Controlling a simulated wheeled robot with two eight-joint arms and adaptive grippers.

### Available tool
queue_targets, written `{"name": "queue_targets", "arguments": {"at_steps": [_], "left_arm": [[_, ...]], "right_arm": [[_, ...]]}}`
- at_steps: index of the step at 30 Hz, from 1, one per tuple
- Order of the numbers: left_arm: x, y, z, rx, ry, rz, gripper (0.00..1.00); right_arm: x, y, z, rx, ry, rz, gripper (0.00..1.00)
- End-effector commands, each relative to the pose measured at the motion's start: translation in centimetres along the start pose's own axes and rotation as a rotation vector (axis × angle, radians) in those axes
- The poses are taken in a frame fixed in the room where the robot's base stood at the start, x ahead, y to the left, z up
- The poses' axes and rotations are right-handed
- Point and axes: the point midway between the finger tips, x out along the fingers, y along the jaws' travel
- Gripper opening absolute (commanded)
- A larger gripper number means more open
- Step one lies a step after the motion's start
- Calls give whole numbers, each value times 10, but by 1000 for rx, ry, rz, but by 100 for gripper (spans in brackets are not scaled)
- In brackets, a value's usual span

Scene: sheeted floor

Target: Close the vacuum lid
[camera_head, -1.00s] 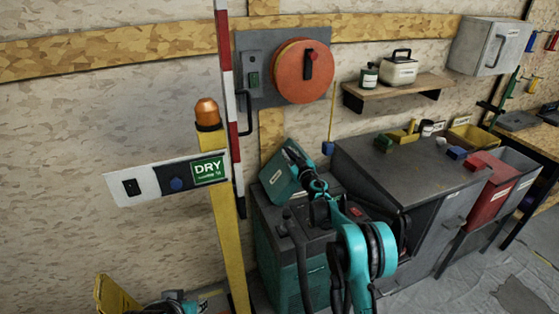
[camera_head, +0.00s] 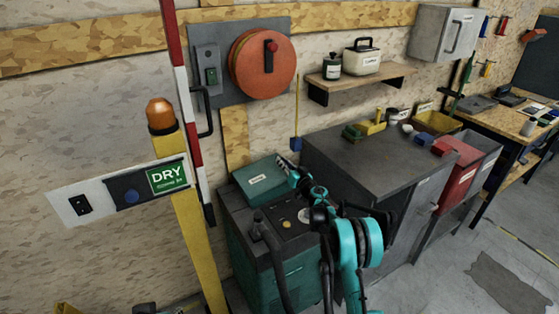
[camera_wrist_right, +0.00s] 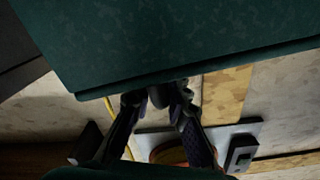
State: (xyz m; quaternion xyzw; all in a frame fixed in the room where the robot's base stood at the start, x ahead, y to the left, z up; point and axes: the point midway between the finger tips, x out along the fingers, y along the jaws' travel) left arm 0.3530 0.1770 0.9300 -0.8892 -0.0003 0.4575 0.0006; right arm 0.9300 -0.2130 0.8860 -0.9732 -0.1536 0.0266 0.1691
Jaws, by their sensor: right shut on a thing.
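The vacuum (camera_head: 290,275) is a dark teal, boxy machine with a black top, standing against the wall. Its teal lid (camera_head: 262,181), with a white label, sits at the back left of the top and is tilted at a low angle; I cannot tell whether it touches the body. My right gripper (camera_head: 284,166) is at the right edge of the lid. In the right wrist view the lid (camera_wrist_right: 180,40) fills the upper part, and the gripper fingers (camera_wrist_right: 165,97) are closed at its edge. My left gripper is out of view.
A black hose (camera_head: 268,250) rises at the vacuum's front left. A grey cabinet (camera_head: 365,160) stands close on the right. A yellow post (camera_head: 195,235) with a DRY sign (camera_head: 167,178) stands on the left. A shelf (camera_head: 360,82) is above.

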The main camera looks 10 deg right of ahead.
Motion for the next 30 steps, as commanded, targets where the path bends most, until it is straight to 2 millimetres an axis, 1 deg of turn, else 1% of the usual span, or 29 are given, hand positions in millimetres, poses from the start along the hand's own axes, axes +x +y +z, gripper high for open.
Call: {"name": "queue_targets", "arguments": {"at_steps": [1,3,16,17,18,30], "left_arm": [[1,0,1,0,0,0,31],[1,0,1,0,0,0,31],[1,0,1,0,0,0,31],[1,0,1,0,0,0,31],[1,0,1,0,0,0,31],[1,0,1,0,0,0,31]], "right_arm": [[0,-3,4,-1,-4,-7,0],[-1,-2,5,-2,-4,-7,0],[-1,-2,6,-3,-4,-8,0],[-1,-2,6,-3,-4,-8,22],[-1,-2,6,-2,-4,-8,33],[-2,0,4,-2,-1,-3,33]]}}
